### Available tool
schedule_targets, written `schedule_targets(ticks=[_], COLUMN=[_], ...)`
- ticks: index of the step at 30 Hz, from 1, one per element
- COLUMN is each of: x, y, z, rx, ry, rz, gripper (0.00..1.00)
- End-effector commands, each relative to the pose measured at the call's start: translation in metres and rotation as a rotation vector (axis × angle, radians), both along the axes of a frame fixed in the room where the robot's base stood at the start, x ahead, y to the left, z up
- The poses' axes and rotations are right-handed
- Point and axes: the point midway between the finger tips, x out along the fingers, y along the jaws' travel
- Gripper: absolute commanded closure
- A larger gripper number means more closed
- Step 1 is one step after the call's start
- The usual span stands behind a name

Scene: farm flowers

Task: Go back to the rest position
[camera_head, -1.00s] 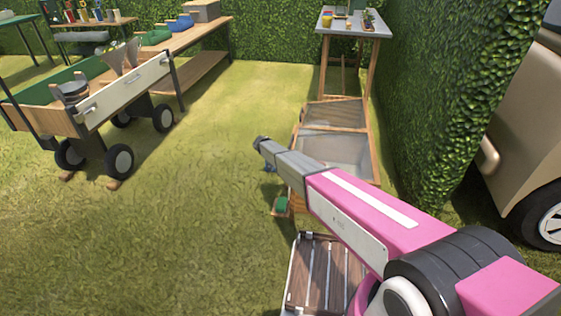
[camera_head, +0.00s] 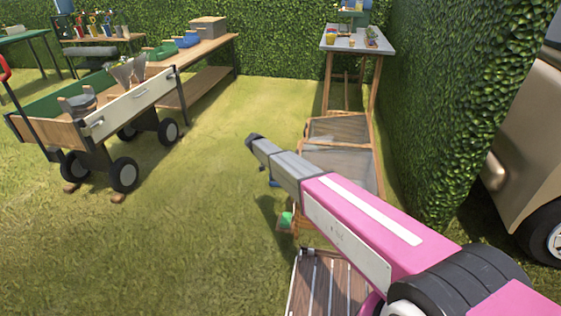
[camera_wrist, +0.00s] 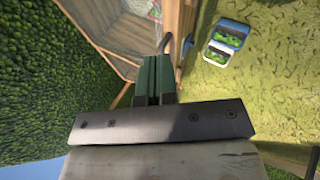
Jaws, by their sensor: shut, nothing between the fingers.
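My gripper (camera_head: 253,140) is at the end of my pink and grey arm, held out over the grass in the head view. Its fingers are small and dark there. In the wrist view the gripper (camera_wrist: 157,62) shows as closed green and dark fingers with nothing between them. A wooden frame with grey trays (camera_head: 340,166) stands just beyond and to the right of it. Nothing touches the fingers in view.
A cart (camera_head: 95,130) with black wheels stands on the left. A long wooden bench (camera_head: 215,50) and a grey-topped table (camera_head: 352,43) stand behind. A hedge (camera_head: 450,90) and a beige vehicle (camera_head: 540,150) are on the right. Slatted wood (camera_head: 325,285) lies below my arm. Grass in the middle is open.

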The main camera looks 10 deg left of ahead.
Motion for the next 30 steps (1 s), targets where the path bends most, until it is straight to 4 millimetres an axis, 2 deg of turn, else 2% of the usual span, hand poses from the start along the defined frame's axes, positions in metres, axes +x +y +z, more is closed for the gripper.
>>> schedule_targets(ticks=[2, 5, 8, 9, 11, 15, 21, 27, 30], x=[-0.004, -0.015, -0.034, -0.044, -0.060, -0.102, -0.172, -0.249, -0.283], y=[-0.008, -0.041, -0.095, -0.120, -0.156, -0.233, -0.326, -0.397, -0.422], z=[0.004, 0.009, 0.016, 0.020, 0.025, 0.038, 0.060, 0.083, 0.094], rx=[0.003, 0.022, 0.057, 0.076, 0.108, 0.187, 0.311, 0.440, 0.498], ry=[0.006, 0.031, 0.072, 0.092, 0.121, 0.181, 0.242, 0.270, 0.275], rz=[-0.004, -0.019, -0.042, -0.051, -0.067, -0.097, -0.136, -0.166, -0.177], gripper=[1.00, 1.00, 1.00, 1.00, 1.00, 1.00, 1.00, 1.00, 1.00])
